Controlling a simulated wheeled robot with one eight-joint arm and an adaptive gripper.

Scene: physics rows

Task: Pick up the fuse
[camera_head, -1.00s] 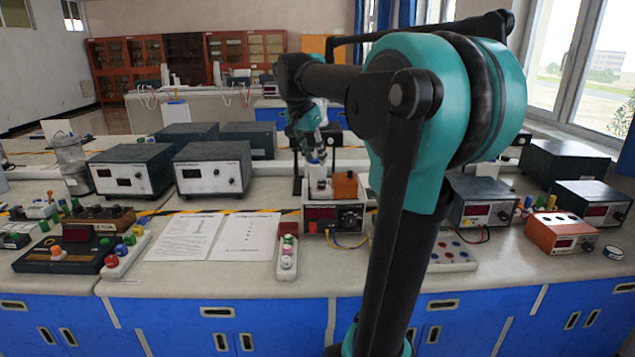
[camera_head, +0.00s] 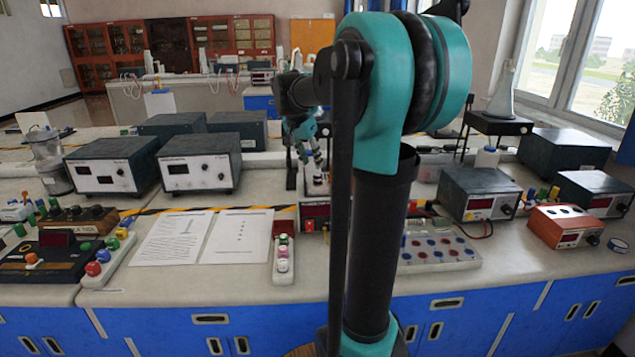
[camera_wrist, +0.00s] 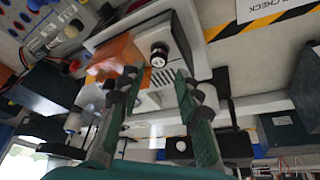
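My gripper (camera_head: 308,147) hangs over the back of the worktop, above a device with a red display (camera_head: 314,211). In the wrist view, my gripper (camera_wrist: 158,80) is open, its two green fingers apart with dark pads at the tips. Between and beyond the fingertips lies a light box-like device (camera_wrist: 193,44) with dark slots. On it are a black round knob-like piece with a pale side (camera_wrist: 158,57) and an orange block (camera_wrist: 116,55). I cannot tell which piece is the fuse. Nothing is seen held between the fingers.
A dark instrument (camera_head: 478,192) and an orange meter (camera_head: 563,226) stand at right. Two dark instruments (camera_head: 198,164) stand at left behind paper sheets (camera_head: 238,240). A narrow strip with colored knobs (camera_head: 283,255) and a socket board (camera_head: 437,247) lie near the front edge.

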